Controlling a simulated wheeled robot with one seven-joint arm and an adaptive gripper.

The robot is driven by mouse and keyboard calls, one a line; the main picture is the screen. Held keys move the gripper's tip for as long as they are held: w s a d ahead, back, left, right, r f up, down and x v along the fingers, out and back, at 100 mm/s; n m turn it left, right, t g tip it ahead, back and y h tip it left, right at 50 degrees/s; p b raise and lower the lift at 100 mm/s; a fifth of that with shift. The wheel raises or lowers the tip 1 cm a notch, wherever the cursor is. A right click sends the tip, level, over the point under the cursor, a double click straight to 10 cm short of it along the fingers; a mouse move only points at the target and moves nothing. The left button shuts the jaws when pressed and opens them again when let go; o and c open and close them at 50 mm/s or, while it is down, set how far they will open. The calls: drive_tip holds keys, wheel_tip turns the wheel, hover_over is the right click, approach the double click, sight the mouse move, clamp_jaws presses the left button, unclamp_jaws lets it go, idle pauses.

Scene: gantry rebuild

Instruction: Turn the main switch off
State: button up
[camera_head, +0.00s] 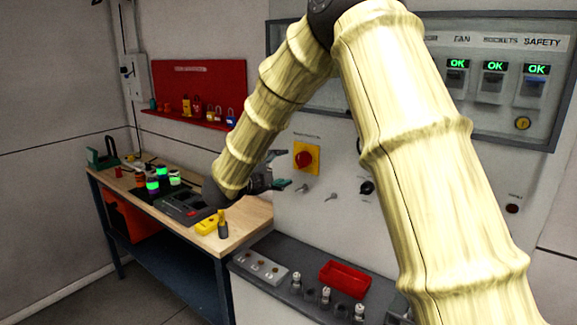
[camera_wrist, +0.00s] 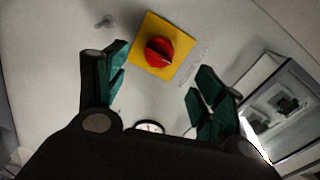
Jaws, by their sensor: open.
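The main switch is a red rotary knob (camera_head: 304,158) on a yellow square plate (camera_head: 314,151), mounted on the grey cabinet front. In the wrist view the red knob (camera_wrist: 159,51) sits on its yellow plate (camera_wrist: 178,70), ahead of and between the fingers, with a slanting dark bar across its face. My gripper (camera_head: 279,172) is open and empty, to the left of the switch in the head view. In the wrist view my gripper (camera_wrist: 158,80) shows both teal-padded fingers spread apart. They are not touching the knob.
A wooden workbench (camera_head: 255,215) with jars and a yellow device (camera_head: 207,225) stands left. A red lock board (camera_head: 212,85) hangs behind it. A red tray (camera_head: 344,278) lies on the ledge below. A breaker panel (camera_head: 550,110) is upper right, partly behind my arm.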

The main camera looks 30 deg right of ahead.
drive_tip(key=shift+v, duration=0.85)
